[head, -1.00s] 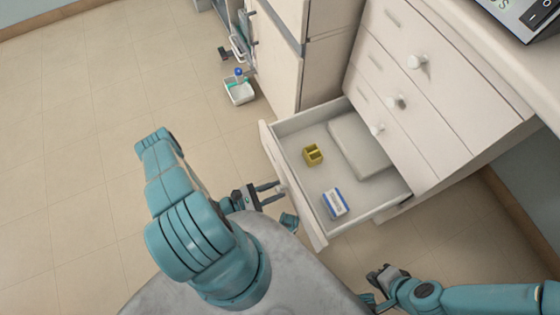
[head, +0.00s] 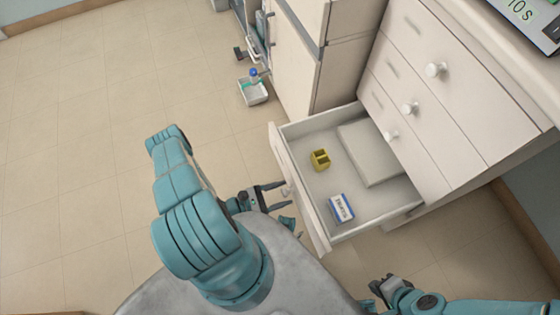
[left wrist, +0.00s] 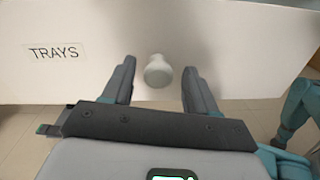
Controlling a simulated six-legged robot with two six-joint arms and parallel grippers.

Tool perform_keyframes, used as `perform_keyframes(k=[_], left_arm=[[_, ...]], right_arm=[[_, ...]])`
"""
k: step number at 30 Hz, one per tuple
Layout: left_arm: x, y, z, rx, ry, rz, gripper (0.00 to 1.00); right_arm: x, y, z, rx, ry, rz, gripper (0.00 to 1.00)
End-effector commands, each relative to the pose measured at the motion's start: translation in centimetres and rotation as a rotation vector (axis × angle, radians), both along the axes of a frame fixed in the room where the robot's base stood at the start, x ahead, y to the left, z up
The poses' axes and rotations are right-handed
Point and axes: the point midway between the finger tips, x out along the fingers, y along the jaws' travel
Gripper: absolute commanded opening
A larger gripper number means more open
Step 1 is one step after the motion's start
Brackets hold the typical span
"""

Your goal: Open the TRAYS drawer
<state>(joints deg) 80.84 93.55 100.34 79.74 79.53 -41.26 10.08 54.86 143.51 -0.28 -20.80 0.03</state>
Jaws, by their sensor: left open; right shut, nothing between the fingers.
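The TRAYS drawer (head: 309,217) is pulled well out of the white cabinet; its label (left wrist: 54,53) shows in the left wrist view. Its white knob (left wrist: 158,70) sits between the two spread fingers of my left gripper (left wrist: 158,88), with gaps on both sides. In the head view, my left gripper (head: 280,197) is open at the outside of the drawer front. My right gripper (head: 381,288) is shut and empty, low in the picture, apart from the drawer.
The drawer holds a yellow block-like holder (head: 320,160), a blue and white box (head: 341,208) and a pale flat slab (head: 372,155). Closed drawers with knobs (head: 436,69) rise above it. A small tray (head: 253,92) with a blue-capped bottle is further back. The floor at left is clear.

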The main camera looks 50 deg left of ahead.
Motion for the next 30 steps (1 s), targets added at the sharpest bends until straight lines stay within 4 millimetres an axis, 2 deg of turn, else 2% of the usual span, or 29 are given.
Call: perform_keyframes(k=[8, 11, 14, 24, 30], left_arm=[[-0.2, 0.2, 0.0, 0.001, -0.001, 0.003, 0.58], [-0.9, 0.6, 0.1, 0.002, 0.000, 0.006, 0.58], [-2.5, 1.3, 0.1, 0.005, 0.001, 0.009, 0.58], [-10.8, 4.7, 0.0, 0.005, 0.004, 0.006, 0.58], [-14.0, 6.0, 0.0, 0.002, 0.001, 0.003, 0.58]], right_arm=[[0.0, 0.0, 0.0, 0.000, 0.000, 0.000, 0.00], [0.0, 0.0, 0.1, 0.000, 0.000, 0.000, 0.00], [0.0, 0.0, 0.3, 0.000, 0.000, 0.000, 0.00], [0.0, 0.0, 0.5, 0.000, 0.000, 0.000, 0.00], [0.0, 0.0, 0.4, 0.000, 0.000, 0.000, 0.00]])
